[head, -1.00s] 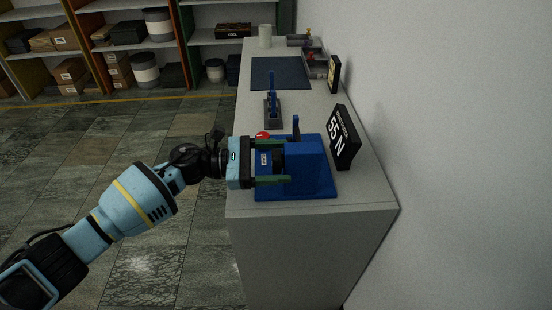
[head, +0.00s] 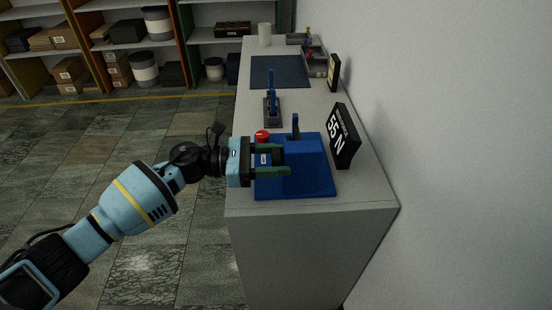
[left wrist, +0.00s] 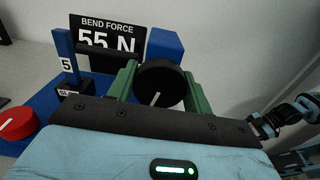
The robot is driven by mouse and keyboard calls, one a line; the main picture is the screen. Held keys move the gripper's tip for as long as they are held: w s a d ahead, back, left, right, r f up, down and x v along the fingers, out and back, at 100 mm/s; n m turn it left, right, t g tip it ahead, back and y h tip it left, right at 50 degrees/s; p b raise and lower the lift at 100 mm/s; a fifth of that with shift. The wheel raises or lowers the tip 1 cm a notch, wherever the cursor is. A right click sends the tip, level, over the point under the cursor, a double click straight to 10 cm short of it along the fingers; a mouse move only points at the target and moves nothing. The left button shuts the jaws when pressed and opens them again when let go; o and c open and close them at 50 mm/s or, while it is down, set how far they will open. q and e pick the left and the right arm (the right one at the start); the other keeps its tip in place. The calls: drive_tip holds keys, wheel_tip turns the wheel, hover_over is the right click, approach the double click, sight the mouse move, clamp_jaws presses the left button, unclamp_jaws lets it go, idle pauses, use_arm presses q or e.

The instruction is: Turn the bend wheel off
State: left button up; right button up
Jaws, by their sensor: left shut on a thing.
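The blue bend press (head: 312,168) sits near the front end of the bench. Its bend wheel (left wrist: 165,75) is a round black knob with a short white mark, pointing down and slightly left in the left wrist view. My left gripper (head: 283,160) reaches the press from the left. In the left wrist view its two green fingers (left wrist: 162,88) stand on either side of the wheel and are shut on it. A black display (head: 345,137) reading 55 N stands behind the press; the wrist view shows it labelled BEND FORCE (left wrist: 108,36). My right gripper is not in view.
A red button (head: 262,136) is beside the press, close to the left gripper; the wrist view shows it at the left (left wrist: 16,124). A second small blue device (head: 272,106) and a dark mat (head: 280,72) are farther along the bench (head: 365,190). A wall is on the right.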

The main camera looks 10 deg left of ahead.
use_arm(q)
drive_tip(key=shift+n, duration=1.1)
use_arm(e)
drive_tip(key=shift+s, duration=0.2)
use_arm(q)
drive_tip(key=o, duration=1)
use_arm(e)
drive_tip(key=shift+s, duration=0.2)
use_arm(q)
drive_tip(key=shift+a, duration=0.15)
drive_tip(key=shift+s+a+b, duration=0.25)
drive_tip(key=shift+a+b, duration=0.05)
drive_tip(key=shift+a, duration=0.95)
drive_tip(key=shift+s+a+b, duration=0.25)
drive_tip(key=shift+s+a, duration=0.05)
drive_tip(key=shift+a, duration=0.95)
drive_tip(key=shift+s+a+b, duration=0.25)
drive_tip(key=shift+a+b, duration=0.05)
drive_tip(key=shift+a, duration=0.95)
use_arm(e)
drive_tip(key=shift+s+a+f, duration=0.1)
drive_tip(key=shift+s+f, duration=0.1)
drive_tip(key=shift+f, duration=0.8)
